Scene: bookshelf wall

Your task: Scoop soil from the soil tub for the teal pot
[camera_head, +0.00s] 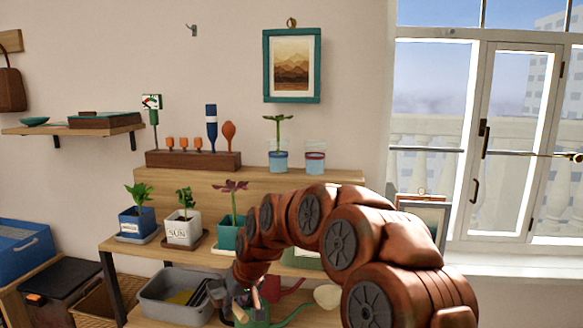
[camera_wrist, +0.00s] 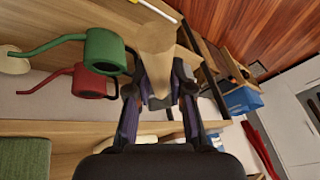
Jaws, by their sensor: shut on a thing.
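The teal pot (camera_head: 230,236) with a dark purple-leaved plant stands on the wooden bench, partly behind my arm. My gripper (camera_head: 250,293) is low in front of the bench, beside the grey tub. In the wrist view my gripper (camera_wrist: 160,100) is shut on a tan, wooden-looking rounded piece (camera_wrist: 155,58), which may be a tool handle; its far end is not clear. The grey tub (camera_head: 160,300) at the lower left holds something yellow and some dark items. I cannot tell whether it is the soil tub, and no soil is clearly visible.
A red watering can (camera_head: 286,284) and a green one (camera_head: 252,318) are close to my gripper. They also show in the wrist view, the green (camera_wrist: 104,50) and red (camera_wrist: 90,82). A blue pot (camera_head: 136,222) and a white pot (camera_head: 183,228) stand left of the teal pot.

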